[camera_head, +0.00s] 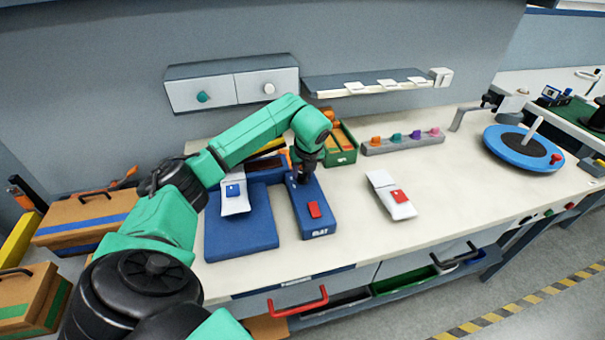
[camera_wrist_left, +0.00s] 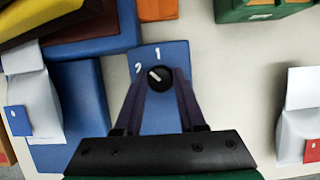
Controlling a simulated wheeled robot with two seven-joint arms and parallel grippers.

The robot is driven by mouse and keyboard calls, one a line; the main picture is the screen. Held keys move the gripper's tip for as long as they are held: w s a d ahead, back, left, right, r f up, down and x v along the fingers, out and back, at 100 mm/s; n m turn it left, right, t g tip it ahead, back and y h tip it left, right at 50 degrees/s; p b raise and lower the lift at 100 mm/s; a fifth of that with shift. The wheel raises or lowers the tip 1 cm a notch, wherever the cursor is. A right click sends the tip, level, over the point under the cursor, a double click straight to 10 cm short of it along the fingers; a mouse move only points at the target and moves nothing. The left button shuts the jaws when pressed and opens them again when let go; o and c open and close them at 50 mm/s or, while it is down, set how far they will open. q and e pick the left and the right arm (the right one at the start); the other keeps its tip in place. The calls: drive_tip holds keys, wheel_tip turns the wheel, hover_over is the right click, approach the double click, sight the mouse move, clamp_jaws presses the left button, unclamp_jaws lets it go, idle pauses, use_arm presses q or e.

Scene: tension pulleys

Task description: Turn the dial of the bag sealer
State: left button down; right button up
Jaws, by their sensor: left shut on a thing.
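The bag sealer (camera_head: 312,222) is a narrow blue box with a red pad on its near part, standing on the pale bench. Its black dial (camera_wrist_left: 160,77) with a white pointer line sits between the marks 1 and 2 in the left wrist view; the pointer slants to the upper left. My left gripper (camera_head: 304,177) reaches down over the sealer's far part and hides the dial in the head view. In the wrist view its two dark fingers (camera_wrist_left: 159,79) stand on either side of the dial, shut on it. My right gripper is not in view.
A blue platform (camera_head: 240,238) with a white bag bearing a blue label (camera_head: 234,195) lies left of the sealer. A white bag with a red label (camera_head: 390,196) lies to the right. A green bin (camera_head: 340,155) stands behind.

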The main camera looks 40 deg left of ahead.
use_arm(q)
drive_tip(key=shift+w+r+n+g+y, duration=0.15)
drive_tip(key=shift+n+g+y, duration=0.2)
drive_tip(key=shift+n, duration=1.15)
drive_tip(key=shift+c, duration=2.4)
unclamp_jaws()
drive_tip(key=shift+b, duration=0.3)
drive_tip(key=b+v, duration=0.2)
drive_tip(key=v, duration=0.6)
wheel_tip(320, 180, up, 6)
drive_tip(key=p, duration=0.4)
hover_over(309, 188)
drive_tip(key=s+d, duration=0.1)
drive_tip(key=d, duration=0.1)
drive_tip(key=shift+d+b, duration=0.2)
drive_tip(key=shift+b, duration=0.1)
